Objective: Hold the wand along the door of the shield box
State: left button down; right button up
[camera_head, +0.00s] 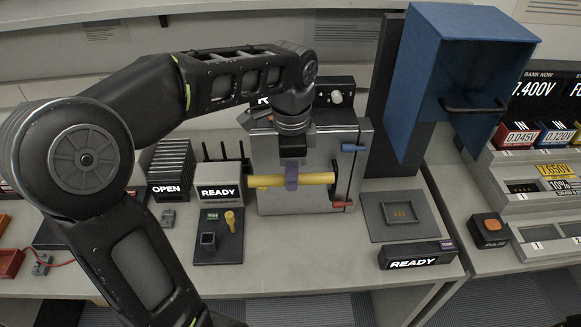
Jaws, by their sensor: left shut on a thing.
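The shield box (270,205) is a grey metal box at the centre of the bench. A black handle bar with a blue latch and a red latch (342,204) sits at the right of its front. My left gripper (291,170) is in front of the box, pointing down, shut on the yellow wand (318,178). The wand lies nearly level across the box's front door face, with a purple part at its middle. Whether it touches the door I cannot tell. My right gripper is not in view.
A blue hood with a black handle (450,60) stands at the right, above a grey pad (380,225). A READY box (220,180), an OPEN rack (172,165) and a small dark stand (218,252) are at the left. The bench front is mostly clear, apart from a READY sign (412,262).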

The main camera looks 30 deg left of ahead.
pick_arm(q)
jog(key=s+d, duration=0.1)
jog(key=s, duration=0.1)
jog(key=s+d+r, duration=0.1)
jog(key=s+d, duration=0.1)
jog(key=shift+s+d+r, duration=0.2)
jog(key=shift+s, duration=0.05)
dwell(0.5)
